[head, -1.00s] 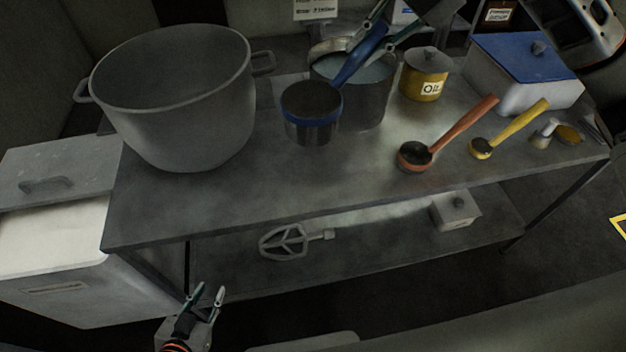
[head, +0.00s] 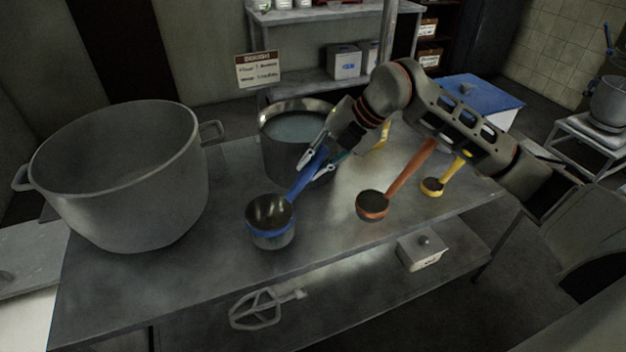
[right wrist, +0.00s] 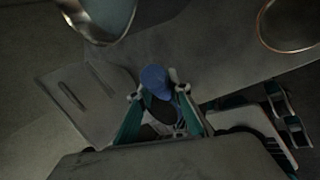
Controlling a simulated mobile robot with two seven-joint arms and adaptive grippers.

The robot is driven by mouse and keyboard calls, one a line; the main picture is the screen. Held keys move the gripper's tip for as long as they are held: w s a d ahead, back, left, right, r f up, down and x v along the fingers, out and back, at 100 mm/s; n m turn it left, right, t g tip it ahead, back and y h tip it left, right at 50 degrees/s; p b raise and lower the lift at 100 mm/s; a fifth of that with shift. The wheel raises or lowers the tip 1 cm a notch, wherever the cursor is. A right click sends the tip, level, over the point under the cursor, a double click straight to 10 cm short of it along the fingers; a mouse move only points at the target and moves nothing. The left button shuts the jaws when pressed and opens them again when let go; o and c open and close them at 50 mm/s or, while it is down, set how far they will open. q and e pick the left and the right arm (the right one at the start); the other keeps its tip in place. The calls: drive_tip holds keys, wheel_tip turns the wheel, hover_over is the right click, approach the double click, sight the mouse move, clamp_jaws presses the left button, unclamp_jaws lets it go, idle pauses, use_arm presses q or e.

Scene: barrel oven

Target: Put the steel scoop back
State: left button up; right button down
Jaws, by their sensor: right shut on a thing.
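The steel scoop (head: 271,222) has a round metal cup with a blue band and a blue handle that slants up to the right. It is over the front part of the metal table; I cannot tell if its base touches the top. My right gripper (head: 313,166) is shut on the blue handle. In the right wrist view the blue handle (right wrist: 156,81) shows between the fingertips (right wrist: 158,95). An orange scoop (head: 372,205) and a smaller yellow scoop (head: 432,187) are on the table to the right. My left gripper is out of view.
A large grey pot (head: 120,190) fills the table's left side. A steel pot of pale liquid (head: 270,150) stands behind the steel scoop. A white bin with a blue lid (head: 482,92) is at the far right. The lower shelf holds a mixer paddle (head: 258,309) and a lidded box (head: 421,250).

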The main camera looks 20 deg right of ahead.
drive_tip(key=shift+f, duration=2.2)
drive_tip(key=c, duration=1.9)
unclamp_jaws()
drive_tip(key=shift+r, duration=0.1)
drive_tip(key=v, duration=1.2)
drive_tip(key=shift+a, duration=0.1)
